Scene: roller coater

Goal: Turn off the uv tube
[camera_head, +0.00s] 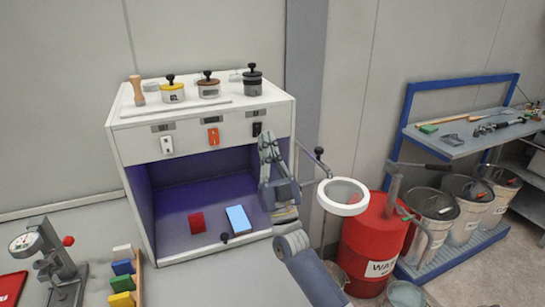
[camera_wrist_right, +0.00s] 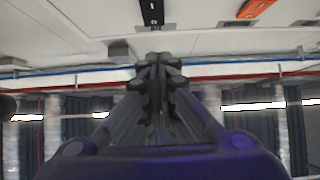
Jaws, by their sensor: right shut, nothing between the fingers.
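A white cabinet (camera_head: 130,140) stands on the bench, its open chamber (camera_head: 185,190) showing purple-blue light; the tube itself is not visible. Its front panel has a white switch (camera_head: 167,145), an orange switch (camera_head: 213,136) and a black switch (camera_head: 257,129). My right gripper (camera_head: 266,138) is shut and empty, fingers pointing up just beside and below the black switch; touching cannot be told. In the right wrist view the black switch (camera_wrist_right: 152,12) and orange switch (camera_wrist_right: 255,9) lie beyond the fingertips (camera_wrist_right: 158,58). My left gripper is not in view.
Several knobbed pots (camera_head: 208,88) and a wooden-handled tool (camera_head: 137,90) stand on the cabinet. A red block (camera_head: 196,222) and a blue block (camera_head: 238,217) lie in the chamber. A ring lamp (camera_head: 343,196) and a red drum (camera_head: 375,235) are to the right.

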